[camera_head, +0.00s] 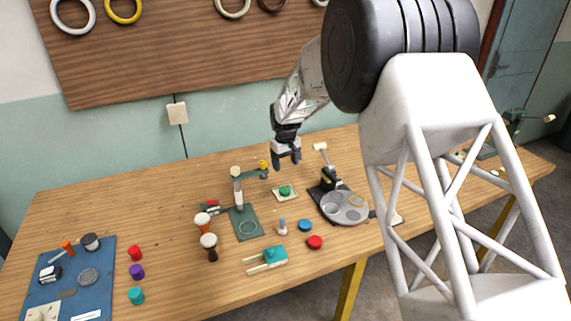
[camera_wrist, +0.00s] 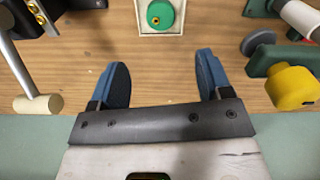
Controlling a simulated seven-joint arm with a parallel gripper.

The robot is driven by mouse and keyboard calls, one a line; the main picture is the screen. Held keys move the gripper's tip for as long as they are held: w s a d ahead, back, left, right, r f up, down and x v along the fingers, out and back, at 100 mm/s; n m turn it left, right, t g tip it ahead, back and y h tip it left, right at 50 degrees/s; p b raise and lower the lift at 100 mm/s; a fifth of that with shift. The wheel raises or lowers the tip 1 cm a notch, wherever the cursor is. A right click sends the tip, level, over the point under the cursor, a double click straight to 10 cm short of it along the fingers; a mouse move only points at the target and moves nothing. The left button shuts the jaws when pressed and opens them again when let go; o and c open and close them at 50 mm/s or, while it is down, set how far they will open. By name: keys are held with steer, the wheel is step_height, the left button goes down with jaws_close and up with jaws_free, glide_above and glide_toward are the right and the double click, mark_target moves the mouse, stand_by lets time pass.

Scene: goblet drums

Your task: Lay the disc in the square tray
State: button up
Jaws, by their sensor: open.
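The small square tray (camera_head: 293,198) is pale and lies flat on the table beyond the middle. A green round piece (camera_head: 285,190) sits inside it; in the wrist view the green piece (camera_wrist: 161,14) has a small yellow centre, and the tray rim (camera_wrist: 146,29) is cut off by the top edge. A blue disc (camera_head: 305,225) and a red disc (camera_head: 315,242) lie on the bare table in front of the tray. My gripper (camera_head: 288,160) is raised above the table near the tray, open and empty; its blue fingers (camera_wrist: 162,75) are apart with only wood between them.
A grey round plate (camera_head: 345,212) with shallow rings stands right of the tray, with a hammer-like lever (camera_head: 322,153) behind it. A green stand (camera_head: 242,222) is to the left. A blue board (camera_head: 70,290) lies far left.

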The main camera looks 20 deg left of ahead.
stand_by(0.7)
steer(key=s+d+r+m, duration=0.2)
steer(key=s+d+r, duration=0.4)
steer(key=d, duration=0.5)
steer(key=s+d+r+m+t, duration=0.15)
steer(key=s+d+r, duration=0.25)
steer(key=d+r, duration=0.55)
steer(key=s+d+r+m, duration=0.2)
steer(key=s+d+r, duration=0.4)
steer(key=d, duration=0.7)
steer(key=s+d+r+m, duration=0.2)
steer(key=s+d+m, duration=0.1)
steer(key=s+d, duration=1)
steer(key=s+d+f+m, duration=0.1)
steer(key=s+d, duration=0.2)
steer(key=s, duration=0.6)
steer(key=s+d+f+m+t, duration=0.1)
steer(key=s+d+f, duration=0.1)
steer(key=s, duration=0.7)
steer(key=shift+s+d+f+m, duration=0.15)
steer(key=shift+s+d+m, duration=0.15)
steer(key=shift+d, duration=0.5)
